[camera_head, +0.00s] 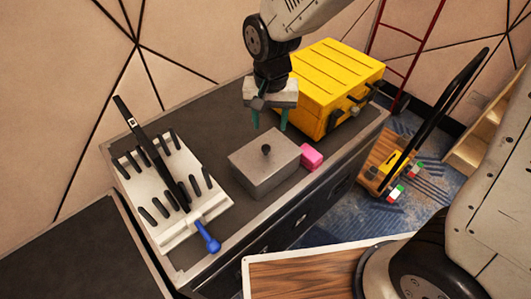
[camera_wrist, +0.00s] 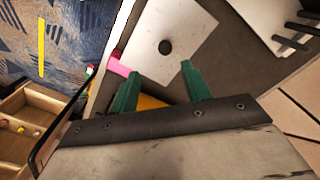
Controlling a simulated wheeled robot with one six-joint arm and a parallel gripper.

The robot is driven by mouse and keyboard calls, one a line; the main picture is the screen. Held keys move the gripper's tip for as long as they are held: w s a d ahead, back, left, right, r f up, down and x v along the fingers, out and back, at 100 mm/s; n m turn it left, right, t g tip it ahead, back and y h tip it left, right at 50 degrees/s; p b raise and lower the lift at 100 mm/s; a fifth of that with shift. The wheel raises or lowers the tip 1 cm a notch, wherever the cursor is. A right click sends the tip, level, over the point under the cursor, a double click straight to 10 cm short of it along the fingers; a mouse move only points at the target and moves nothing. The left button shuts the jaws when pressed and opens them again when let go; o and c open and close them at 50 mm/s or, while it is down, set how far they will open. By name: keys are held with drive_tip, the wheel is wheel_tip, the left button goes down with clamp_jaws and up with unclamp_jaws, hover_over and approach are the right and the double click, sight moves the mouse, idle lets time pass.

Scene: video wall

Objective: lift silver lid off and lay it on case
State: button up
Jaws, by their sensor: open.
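The silver lid (camera_head: 265,158) is a flat grey square with a small black knob (camera_head: 266,150) at its middle. It sits on a box-like container on the dark case top. The lid (camera_wrist: 178,35) and its knob (camera_wrist: 165,47) also show in the wrist view, beyond the fingertips. My gripper (camera_head: 269,122) is open and empty, above and behind the lid, apart from the knob. Its two green fingers (camera_wrist: 158,85) show in the wrist view. The dark case (camera_head: 225,107) has a grey rim and drawers on its front side. What is inside the container is hidden.
A yellow toolbox (camera_head: 335,82) stands behind and right of the lid. A pink block (camera_head: 311,157) is beside the container. A white rack (camera_head: 165,180) with black pegs and a blue-handled tool (camera_head: 208,238) is at left. Bare case top lies between rack and container.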

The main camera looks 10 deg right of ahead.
sight(266, 147)
drive_tip(key=f, duration=0.6)
drive_tip(key=a+f, duration=0.1)
drive_tip(key=f, duration=0.2)
drive_tip(key=shift+w+f, duration=0.15)
drive_tip(key=shift+f, duration=0.05)
clamp_jaws()
